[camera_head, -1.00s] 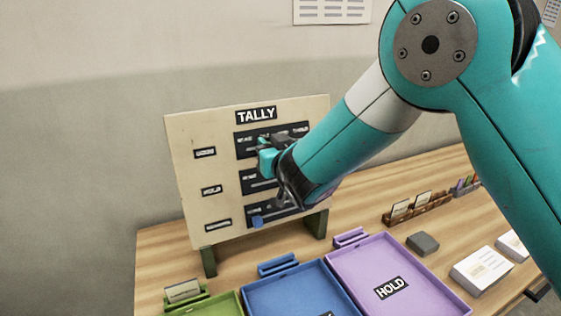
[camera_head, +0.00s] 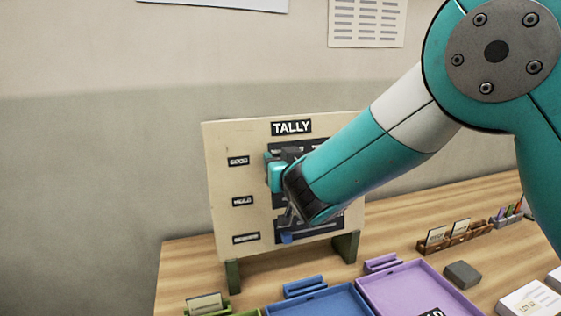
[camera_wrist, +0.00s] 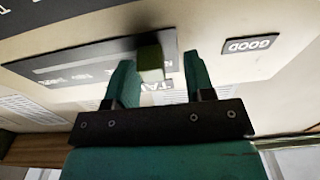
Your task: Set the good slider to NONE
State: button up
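The cream TALLY board (camera_head: 222,195) stands upright on the table, with three labels down its left side and dark slider panels to their right. The good slider's green knob (camera_wrist: 150,62) shows in the wrist view near the end of its dark panel (camera_wrist: 75,66) closest to the GOOD label (camera_wrist: 250,45). My gripper (camera_wrist: 160,75) is open, with its fingers on either side of the knob. The knob is nearer the left finger; contact cannot be told. In the head view my gripper (camera_head: 275,172) covers the upper panels and hides this knob.
A blue knob (camera_head: 286,238) shows on the lowest panel, just below my gripper. Blue (camera_head: 315,301) and purple (camera_head: 420,285) trays lie in front of the board. A card rack (camera_head: 455,237) and a dark block (camera_head: 463,274) are to the right.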

jog(key=b+v, duration=0.8)
jog(key=v, duration=0.9)
jog(key=shift+s, duration=0.2)
jog(key=shift+d, duration=0.1)
jog(key=s+d+f+m+g+h+p, duration=0.2)
jog(key=s+d+f+g+h+p, duration=0.15)
jog(key=d+f+g, duration=0.4)
jog(key=s+d+r+n+g+y+p, duration=0.1)
jog(key=s+n+g, duration=0.1)
jog(key=s+g, duration=0.3)
jog(key=s+r+n+g+y+p, duration=0.1)
jog(key=s+n+g, duration=0.2)
jog(key=s, duration=0.8)
jog(key=shift+s+d+r+g, duration=0.3)
jog(key=shift+d+r+g, duration=0.1)
jog(key=shift+g, duration=0.45)
